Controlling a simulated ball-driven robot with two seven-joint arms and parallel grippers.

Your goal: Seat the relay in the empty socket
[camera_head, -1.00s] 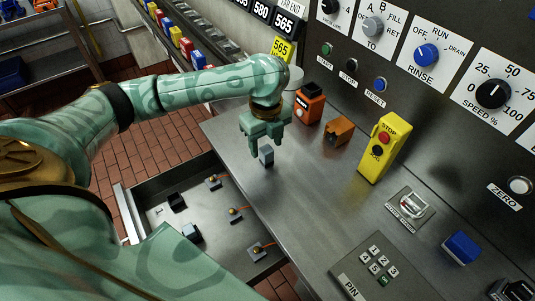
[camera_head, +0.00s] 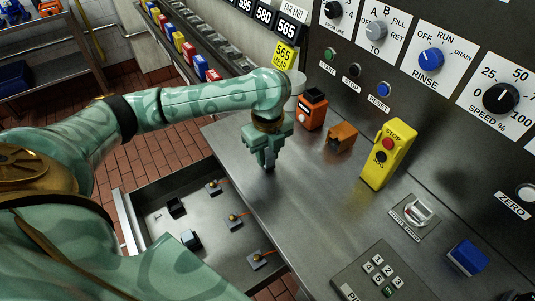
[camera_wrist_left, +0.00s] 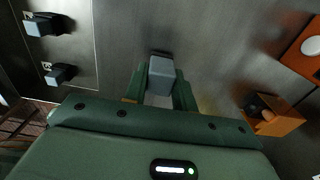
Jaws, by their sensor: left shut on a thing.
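My left gripper (camera_head: 267,158) is low over the steel counter, left of the orange blocks. It is shut on a small grey block, likely the relay (camera_wrist_left: 162,75), which shows between the two green fingers in the left wrist view. In the head view the fingers mostly hide it. I cannot tell whether it touches the counter. Two dark blocks, an upper one (camera_head: 177,207) and a lower one (camera_head: 190,239), sit in the open tray (camera_head: 150,190) at lower left. I cannot make out an empty socket. My right gripper is not in view.
An orange button box (camera_head: 312,110), an orange block (camera_head: 340,136) and a yellow stop box (camera_head: 388,153) stand right of the gripper. A switch (camera_head: 417,212), a blue block (camera_head: 467,257) and a keypad (camera_head: 378,272) are farther right. The counter's middle is clear.

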